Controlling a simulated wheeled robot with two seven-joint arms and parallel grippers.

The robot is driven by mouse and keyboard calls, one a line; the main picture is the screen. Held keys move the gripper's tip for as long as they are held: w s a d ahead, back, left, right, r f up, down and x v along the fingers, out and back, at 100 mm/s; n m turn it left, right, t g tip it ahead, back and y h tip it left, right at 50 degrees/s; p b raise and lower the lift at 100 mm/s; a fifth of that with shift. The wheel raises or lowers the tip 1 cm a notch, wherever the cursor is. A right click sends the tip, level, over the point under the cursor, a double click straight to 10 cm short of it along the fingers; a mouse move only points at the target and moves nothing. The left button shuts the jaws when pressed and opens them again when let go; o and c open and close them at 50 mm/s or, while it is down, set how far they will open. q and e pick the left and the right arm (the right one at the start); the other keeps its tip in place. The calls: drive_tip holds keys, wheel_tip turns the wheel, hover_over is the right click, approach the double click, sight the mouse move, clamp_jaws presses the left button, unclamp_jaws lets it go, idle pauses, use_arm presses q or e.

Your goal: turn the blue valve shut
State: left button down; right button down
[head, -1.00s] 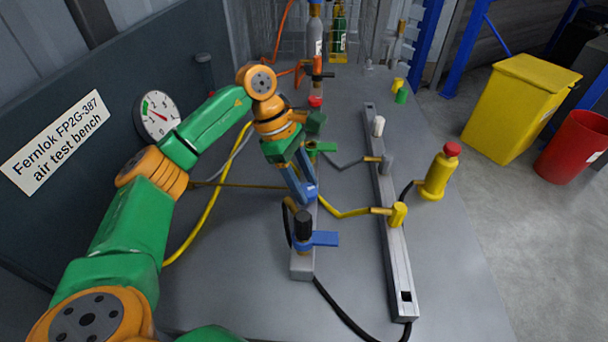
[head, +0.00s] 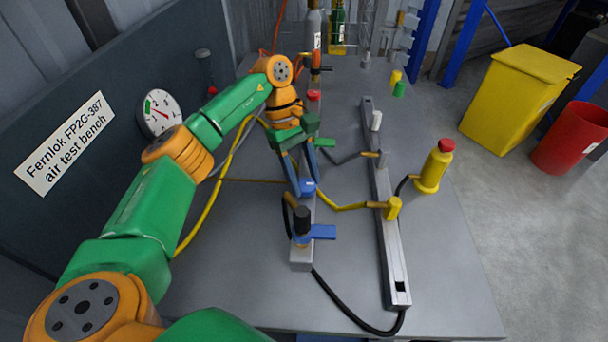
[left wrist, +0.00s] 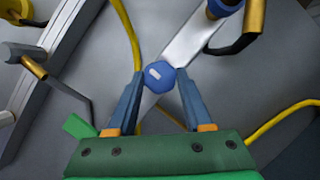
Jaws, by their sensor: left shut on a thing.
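The blue valve knob (head: 307,187) is a small round blue cap on the narrow grey manifold bar on the bench. In the left wrist view the knob (left wrist: 159,76) shows a short white mark lying nearly level across the picture. My left gripper (head: 305,184) points down at it, and its two blue-grey fingers are shut on the knob's opposite sides. The left wrist view shows the fingertips (left wrist: 158,82) touching the knob. My right gripper is not in view.
A blue lever (head: 322,232) beside a black knob (head: 302,218) stands just nearer on the same bar. A green lever (head: 325,142) lies just beyond the gripper. Yellow hoses (head: 343,206) run close by. A pressure gauge (head: 159,113) hangs on the left panel.

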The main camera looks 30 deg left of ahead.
use_arm(q)
drive_tip(key=shift+c, duration=1.5)
unclamp_jaws()
drive_tip(key=s+v, duration=0.1)
drive_tip(key=v, duration=0.6)
drive_tip(key=shift+w, duration=0.45)
